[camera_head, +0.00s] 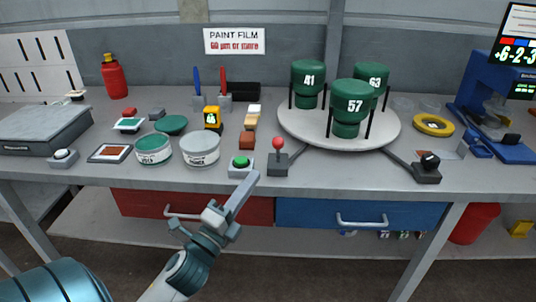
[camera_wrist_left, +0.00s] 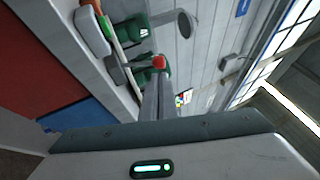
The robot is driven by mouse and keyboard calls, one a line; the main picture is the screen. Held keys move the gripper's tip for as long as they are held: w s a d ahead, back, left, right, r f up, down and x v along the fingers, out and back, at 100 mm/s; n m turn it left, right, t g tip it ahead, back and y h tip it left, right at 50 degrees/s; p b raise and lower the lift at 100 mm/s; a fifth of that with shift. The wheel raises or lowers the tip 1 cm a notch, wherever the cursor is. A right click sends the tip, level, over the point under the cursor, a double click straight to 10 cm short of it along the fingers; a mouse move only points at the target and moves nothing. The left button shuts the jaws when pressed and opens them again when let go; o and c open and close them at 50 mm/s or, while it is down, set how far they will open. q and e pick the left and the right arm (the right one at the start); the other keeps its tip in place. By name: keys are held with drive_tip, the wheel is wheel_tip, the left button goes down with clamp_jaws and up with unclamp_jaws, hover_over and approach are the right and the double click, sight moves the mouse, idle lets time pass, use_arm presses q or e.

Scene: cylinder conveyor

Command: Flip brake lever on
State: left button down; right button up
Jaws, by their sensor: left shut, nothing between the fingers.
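A lever with a red ball knob (camera_head: 278,143) stands upright on a grey base (camera_head: 277,166) near the bench's front edge. I cannot tell from labels which one is the brake lever. My left gripper (camera_head: 254,177) is shut and empty, just in front of the bench edge, left of and below the red knob. In the left wrist view the shut fingers (camera_wrist_left: 159,80) point toward the red knob (camera_wrist_left: 159,62), which shows just beyond their tips. My right gripper is out of view.
A green push button (camera_head: 240,162) is close to the left fingertips. A round turntable (camera_head: 300,135) holds green numbered cylinders behind the levers. Paint tins (camera_head: 200,152) stand to the left. A blue machine (camera_head: 490,110) stands at the right. Drawers (camera_head: 360,213) hang under the bench.

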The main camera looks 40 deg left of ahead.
sight(275, 147)
use_arm(q)
drive_tip(key=p+x, duration=0.1)
drive_tip(key=x, duration=0.7)
drive_tip(key=shift+w+p, duration=0.25)
drive_tip(key=shift+p, duration=0.05)
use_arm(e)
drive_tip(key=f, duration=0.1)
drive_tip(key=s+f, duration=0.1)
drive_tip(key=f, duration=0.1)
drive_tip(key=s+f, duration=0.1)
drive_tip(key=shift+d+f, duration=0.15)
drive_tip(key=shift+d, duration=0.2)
use_arm(q)
drive_tip(key=shift+r, duration=0.1)
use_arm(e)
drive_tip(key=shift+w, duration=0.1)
